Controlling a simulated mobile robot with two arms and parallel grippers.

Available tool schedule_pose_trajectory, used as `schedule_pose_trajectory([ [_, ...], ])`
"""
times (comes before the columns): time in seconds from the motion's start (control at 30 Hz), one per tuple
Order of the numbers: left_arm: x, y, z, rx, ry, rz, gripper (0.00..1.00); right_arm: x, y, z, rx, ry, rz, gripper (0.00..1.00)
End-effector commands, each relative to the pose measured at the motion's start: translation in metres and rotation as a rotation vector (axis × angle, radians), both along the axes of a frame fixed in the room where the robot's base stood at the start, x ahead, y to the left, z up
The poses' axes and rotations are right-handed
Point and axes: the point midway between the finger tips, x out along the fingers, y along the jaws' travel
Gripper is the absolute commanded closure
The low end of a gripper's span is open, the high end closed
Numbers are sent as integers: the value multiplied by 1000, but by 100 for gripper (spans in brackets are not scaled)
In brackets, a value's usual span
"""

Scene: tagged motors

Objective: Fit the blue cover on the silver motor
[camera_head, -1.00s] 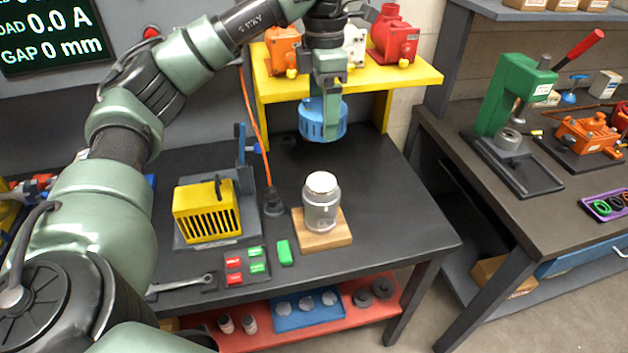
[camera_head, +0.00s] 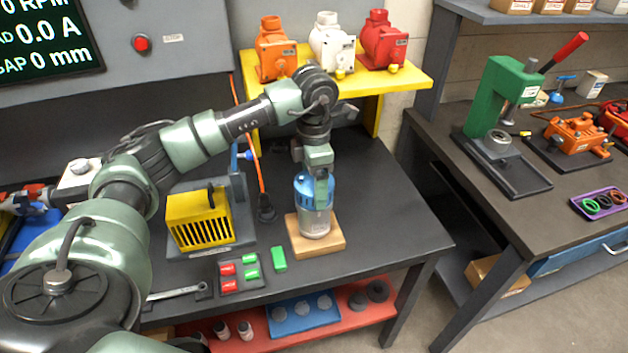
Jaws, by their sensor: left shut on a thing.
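The silver motor (camera_head: 315,225) stands upright on a wooden block (camera_head: 325,246) on the dark bench. The blue cover (camera_head: 303,186) sits over the top of the motor and hides its white top. My left gripper (camera_head: 321,196) comes down from above and is shut on the blue cover. One finger shows in front of the cover; the far one is hidden. Whether the cover is fully seated cannot be told. My right gripper is not in view.
A yellow slotted box (camera_head: 199,220) stands left of the motor, with an orange cable (camera_head: 257,170) between. A button panel (camera_head: 240,272) and a green block (camera_head: 278,259) lie in front. A yellow shelf (camera_head: 408,80) with orange, white and red motors stands behind. The bench's right side is clear.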

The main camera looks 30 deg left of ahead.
Motion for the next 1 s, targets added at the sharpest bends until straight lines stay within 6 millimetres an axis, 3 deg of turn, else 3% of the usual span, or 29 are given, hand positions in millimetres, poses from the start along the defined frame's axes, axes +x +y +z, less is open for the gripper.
schedule_pose_trajectory([
  [0.37,0,0,-5,0,-1,1,74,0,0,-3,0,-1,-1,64],
  [0.4,0,0,-6,1,-1,0,16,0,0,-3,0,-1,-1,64],
  [0.47,0,0,-5,1,-1,1,0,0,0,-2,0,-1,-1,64],
  [0.83,1,0,3,0,-4,0,0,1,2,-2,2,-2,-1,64],
  [1.0,1,0,32,0,-6,0,0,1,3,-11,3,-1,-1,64],
])
